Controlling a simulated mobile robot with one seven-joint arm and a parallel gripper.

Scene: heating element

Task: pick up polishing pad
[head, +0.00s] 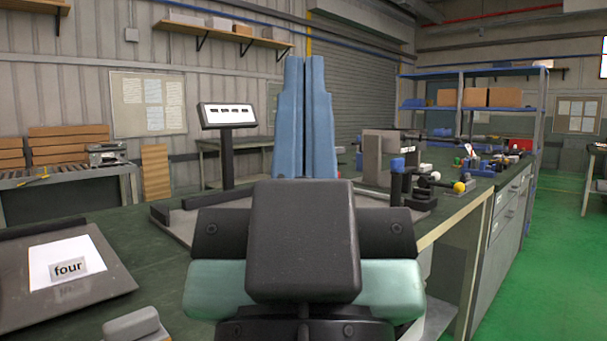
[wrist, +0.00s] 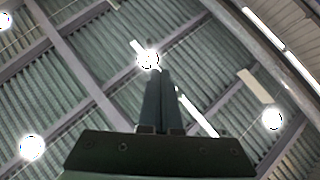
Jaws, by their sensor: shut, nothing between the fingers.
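My gripper (head: 304,62) points straight up in the middle of the head view, its two long blue fingers side by side. The wrist view also shows the gripper (wrist: 160,76), with the fingers together against the ceiling and nothing between them. I cannot identify a polishing pad for certain. A small grey block with a rounded top (head: 134,325) lies on the green bench at the bottom left, cut off by the frame edge and well apart from my gripper. My arm hides part of the bench.
A dark tray (head: 110,262) with a white sheet reading "four" (head: 66,262) lies at left. A display on a post (head: 227,117) stands behind. Clamps and a yellow-knobbed device (head: 458,187) stand at right. Green floor (head: 555,265) is open at far right.

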